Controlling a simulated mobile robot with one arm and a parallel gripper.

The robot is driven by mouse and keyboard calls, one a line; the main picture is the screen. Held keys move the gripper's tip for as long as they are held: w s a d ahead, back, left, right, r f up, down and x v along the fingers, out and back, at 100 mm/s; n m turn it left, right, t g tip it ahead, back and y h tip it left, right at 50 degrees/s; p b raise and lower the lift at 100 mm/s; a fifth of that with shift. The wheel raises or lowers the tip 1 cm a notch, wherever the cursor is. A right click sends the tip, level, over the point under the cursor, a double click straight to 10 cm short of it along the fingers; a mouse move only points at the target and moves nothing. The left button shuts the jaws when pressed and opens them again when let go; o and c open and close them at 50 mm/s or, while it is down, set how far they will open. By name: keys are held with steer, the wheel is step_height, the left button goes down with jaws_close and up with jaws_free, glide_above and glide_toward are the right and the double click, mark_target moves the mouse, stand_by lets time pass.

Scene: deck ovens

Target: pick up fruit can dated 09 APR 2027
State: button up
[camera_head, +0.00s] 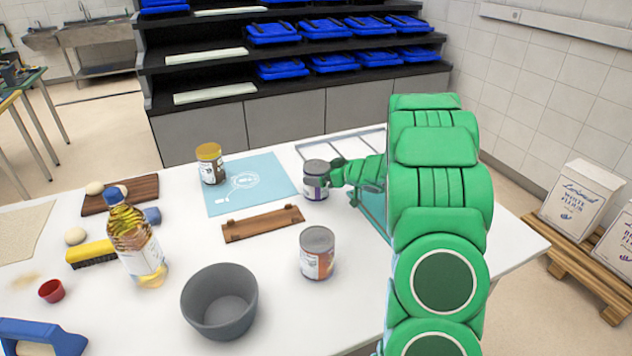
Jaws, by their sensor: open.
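One can (315,185) with a purple and white label stands upright at the back right of the white table. My green gripper (336,175) is open at its right side, very close to it; I cannot tell whether the fingers touch it. A second can (317,253) with a white and orange-red label stands upright nearer the front. No date is readable on either can, so I cannot tell which one bears 09 APR 2027. My arm hides part of the table's right side.
A wooden rack (263,223) lies left of the cans. A blue mat (250,183) lies behind. White table surface is free between the two cans.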

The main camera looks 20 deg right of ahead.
steer(key=shift+x, duration=1.25)
steer(key=c, duration=1.2)
steer(key=shift+c, duration=0.2)
